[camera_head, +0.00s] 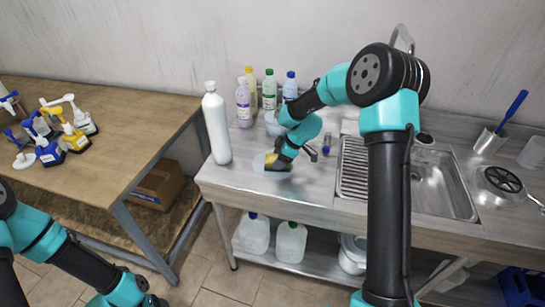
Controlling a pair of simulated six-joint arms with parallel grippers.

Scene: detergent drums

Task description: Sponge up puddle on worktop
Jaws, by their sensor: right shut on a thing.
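A pale bluish puddle (259,164) lies on the steel worktop (237,184), near its left front part. My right gripper (278,165) is low over the puddle and shut on a yellow sponge (270,159). The sponge is at the puddle; its underside is hidden, so I cannot tell how firmly it touches the worktop. My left gripper (155,301) is at the bottom edge of the view, over the floor and away from the worktop. Its fingers are too dark and cut off to read.
A tall white bottle (216,125) stands left of the puddle. Several colourful bottles (269,90) stand behind. A sink (440,185) with a ribbed drainer (354,168) lies to the right. A wooden bench (120,125) with pump tops stands left. White jugs (291,242) sit on the lower shelf.

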